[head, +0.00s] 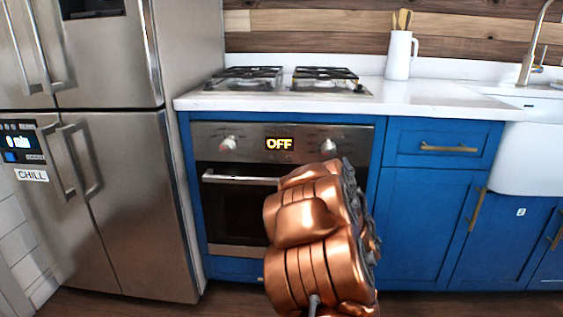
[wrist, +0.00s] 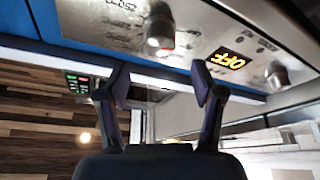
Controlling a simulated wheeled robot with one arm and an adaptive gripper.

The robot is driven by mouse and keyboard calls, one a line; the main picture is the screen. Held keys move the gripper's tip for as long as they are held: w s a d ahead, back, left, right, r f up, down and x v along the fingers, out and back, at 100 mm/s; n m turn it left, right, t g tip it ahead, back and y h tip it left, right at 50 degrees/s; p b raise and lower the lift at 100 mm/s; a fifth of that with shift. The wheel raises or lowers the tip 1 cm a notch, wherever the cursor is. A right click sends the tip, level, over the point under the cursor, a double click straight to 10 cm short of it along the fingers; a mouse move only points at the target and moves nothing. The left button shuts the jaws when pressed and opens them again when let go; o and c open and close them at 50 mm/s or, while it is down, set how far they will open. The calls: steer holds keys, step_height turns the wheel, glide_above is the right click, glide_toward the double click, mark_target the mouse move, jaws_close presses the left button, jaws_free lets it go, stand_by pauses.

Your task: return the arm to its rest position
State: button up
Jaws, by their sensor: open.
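My copper-coloured arm (head: 312,225) stands folded in front of the oven in the head view. Its gripper is hidden there behind the arm links. In the wrist view my gripper (wrist: 160,85) shows two dark fingers set well apart, with nothing between them. The picture there is turned over, with the oven's control panel (wrist: 205,35) at the top, beyond the fingertips. I cannot tell the exact gap to the panel, and no contact is visible.
The oven (head: 225,178) reads OFF, below a gas hob (head: 285,80) on a white counter (head: 430,98). A steel fridge (head: 135,190) stands left. Blue cabinets (head: 415,225) and a white sink (head: 530,150) are right. A white pitcher (head: 398,58) with utensils stands at the back.

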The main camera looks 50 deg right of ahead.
steer(key=shift+r, duration=0.1)
steer(key=w+a+r+m+g+y+p, duration=0.25)
steer(key=w+a+r+g+p, duration=0.4)
steer(key=p, duration=0.55)
steer(key=s+a+r+g+y+p, duration=0.1)
steer(key=a+r+g+y+p, duration=0.15)
steer(key=a+p, duration=0.55)
steer(key=s+a+r+g+y+p, duration=0.1)
steer(key=a+r+y+p, duration=0.25)
steer(key=a, duration=0.95)
steer(key=s+a+r+n+g+y+p, duration=0.1)
steer(key=s+a+r+p, duration=0.3)
steer(key=s+a, duration=0.4)
steer(key=s+a+r+n+g+y+p, duration=0.2)
steer(key=s+a+r+g+y+p, duration=0.1)
steer(key=s+a, duration=0.5)
steer(key=s+a+r+n+g+y+p, duration=0.2)
steer(key=s+a+r+g+p, duration=0.2)
steer(key=s+a+p, duration=0.3)
steer(key=shift+s+a+r, duration=0.75)
steer(key=shift+s+r, duration=0.15)
steer(key=shift+s, duration=0.1)
